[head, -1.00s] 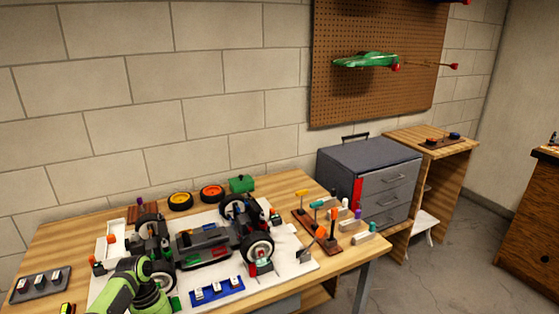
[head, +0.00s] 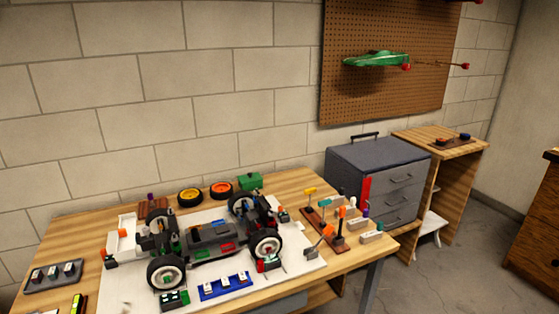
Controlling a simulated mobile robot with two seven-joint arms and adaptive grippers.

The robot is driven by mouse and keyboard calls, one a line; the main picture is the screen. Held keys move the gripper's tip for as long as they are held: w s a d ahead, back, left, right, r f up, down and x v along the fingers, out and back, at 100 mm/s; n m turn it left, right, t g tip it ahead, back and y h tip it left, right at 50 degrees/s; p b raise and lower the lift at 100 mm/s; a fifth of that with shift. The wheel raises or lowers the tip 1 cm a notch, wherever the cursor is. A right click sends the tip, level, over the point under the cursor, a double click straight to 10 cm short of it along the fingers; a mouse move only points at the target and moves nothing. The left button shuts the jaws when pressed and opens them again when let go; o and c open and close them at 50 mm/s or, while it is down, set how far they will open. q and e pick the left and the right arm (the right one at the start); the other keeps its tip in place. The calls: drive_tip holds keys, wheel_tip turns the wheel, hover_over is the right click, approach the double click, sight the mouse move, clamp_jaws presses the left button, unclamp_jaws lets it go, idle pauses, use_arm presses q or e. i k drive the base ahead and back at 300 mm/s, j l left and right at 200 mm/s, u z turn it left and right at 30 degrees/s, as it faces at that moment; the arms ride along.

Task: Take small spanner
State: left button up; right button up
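I cannot pick out a small spanner for certain at this size. Several small tools with coloured ends stand in a brown wooden rack (head: 318,229) at the right end of the workbench. An orange-ended tool (head: 327,231) leans at its front, and a yellow-ended one (head: 310,191) is at its back. Neither of my grippers shows in the head view, so their state is hidden.
An RC car chassis (head: 210,237) stands on a white mat (head: 120,291) on the wooden workbench (head: 60,232). A blue tray (head: 223,286) lies in front, a dark tray (head: 54,274) at left. A grey drawer cabinet (head: 375,165) stands behind the rack.

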sight(342, 210)
drive_tip(key=j+z, duration=0.1)
drive_tip(key=j, duration=0.35)
drive_tip(key=k+j+z, duration=0.1)
drive_tip(key=j, duration=0.35)
drive_tip(key=k+j, duration=0.15)
drive_tip(key=j, duration=0.3)
drive_tip(key=j+z, duration=0.15)
drive_tip(key=j, duration=0.3)
drive_tip(key=k+j+z, duration=0.1)
drive_tip(key=j, duration=0.3)
drive_tip(key=k+j+z, duration=0.1)
drive_tip(key=j, duration=0.35)
drive_tip(key=k+j+z, duration=0.1)
drive_tip(key=k+j, duration=0.15)
drive_tip(key=j, duration=0.15)
drive_tip(key=i+l+u, duration=0.15)
drive_tip(key=u, duration=0.3)
drive_tip(key=i+l+u, duration=0.1)
drive_tip(key=l+u, duration=0.3)
drive_tip(key=i+l+u, duration=0.15)
drive_tip(key=l, duration=0.4)
drive_tip(key=i+l+u, duration=0.15)
drive_tip(key=l, duration=0.4)
drive_tip(key=i+l+u, duration=0.15)
drive_tip(key=l, duration=0.45)
drive_tip(key=l+u, duration=0.1)
drive_tip(key=l, duration=0.5)
